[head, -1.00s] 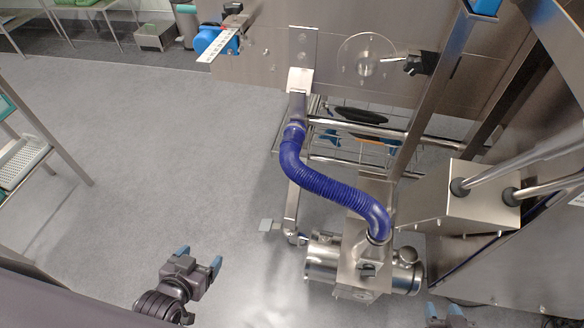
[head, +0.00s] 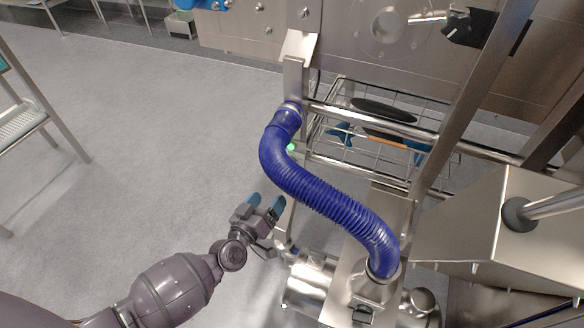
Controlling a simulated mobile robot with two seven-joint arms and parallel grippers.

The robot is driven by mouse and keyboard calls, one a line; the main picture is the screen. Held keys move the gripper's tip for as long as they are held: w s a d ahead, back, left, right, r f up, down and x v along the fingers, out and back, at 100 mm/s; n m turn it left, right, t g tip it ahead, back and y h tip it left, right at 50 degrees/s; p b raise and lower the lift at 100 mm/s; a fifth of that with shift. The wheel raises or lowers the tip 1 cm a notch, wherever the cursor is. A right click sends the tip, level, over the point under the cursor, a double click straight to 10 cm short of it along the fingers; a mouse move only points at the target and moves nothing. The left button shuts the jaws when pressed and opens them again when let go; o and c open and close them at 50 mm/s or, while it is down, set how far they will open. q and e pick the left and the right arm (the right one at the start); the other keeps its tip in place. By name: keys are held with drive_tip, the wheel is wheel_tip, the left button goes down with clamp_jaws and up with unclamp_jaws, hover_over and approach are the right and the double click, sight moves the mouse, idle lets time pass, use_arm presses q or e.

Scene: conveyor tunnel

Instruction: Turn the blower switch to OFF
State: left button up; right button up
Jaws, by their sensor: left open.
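The blower (head: 310,285) is a steel cylinder at the bottom centre, with a ribbed blue hose (head: 325,203) rising from it to a steel pipe. A small dark part (head: 362,314) shows on its steel housing at the bottom edge; I cannot tell whether it is the switch, nor its setting. My left gripper (head: 265,203) has blue fingertips, is open and empty, and is left of the hose, above and left of the blower. My right gripper is not in view.
A wire rack (head: 350,155) with dark and blue items stands behind the hose. A slanted steel box (head: 495,220) fills the right. Grey floor (head: 140,120) on the left is clear.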

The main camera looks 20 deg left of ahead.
use_arm(q)
drive_tip(key=n+y+b, duration=0.2)
approach(285, 168)
drive_tip(key=w, duration=0.3)
drive_tip(key=w+b, duration=0.1)
drive_tip(key=w, duration=0.2)
drive_tip(key=w+b, duration=0.1)
drive_tip(key=w, duration=0.2)
drive_tip(key=shift+f, duration=0.3)
drive_tip(key=shift+w+d+r+b, duration=0.1)
drive_tip(key=shift+w+b, duration=0.2)
drive_tip(key=shift+w, duration=0.3)
drive_tip(key=shift+w+r, duration=0.1)
drive_tip(key=shift+w, duration=0.1)
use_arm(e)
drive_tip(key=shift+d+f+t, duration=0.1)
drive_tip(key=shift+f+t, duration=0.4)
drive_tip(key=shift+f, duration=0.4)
use_arm(q)
drive_tip(key=c, duration=0.9)
drive_tip(key=shift+c, duration=0.2)
